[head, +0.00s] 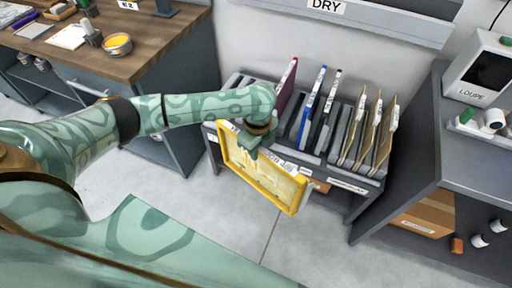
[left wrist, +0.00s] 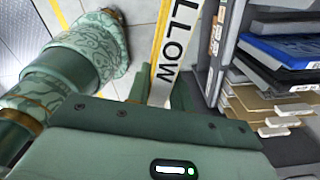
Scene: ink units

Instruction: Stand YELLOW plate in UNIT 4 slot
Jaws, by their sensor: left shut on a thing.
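The yellow-framed plate (head: 262,180) hangs from my left gripper (head: 254,144), which is shut on its upper edge. The plate is tilted, in front of the slotted rack (head: 226,92). In the left wrist view its edge label (left wrist: 168,58) reads "LLOW", with the rest hidden. The rack holds a dark red plate (head: 287,84), a blue plate (head: 311,106) and a black plate (head: 327,108), all upright. The UNIT 4 mark cannot be made out; the arm and plate cover part of the rack's front. My right gripper is not in view.
Several tan folders (head: 370,132) stand at the rack's right end. A wooden-topped bench (head: 165,38) is at the left and a grey cabinet (head: 450,150) at the right. A wall rail marked DRY (head: 350,18) hangs above the rack. The floor in front is clear.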

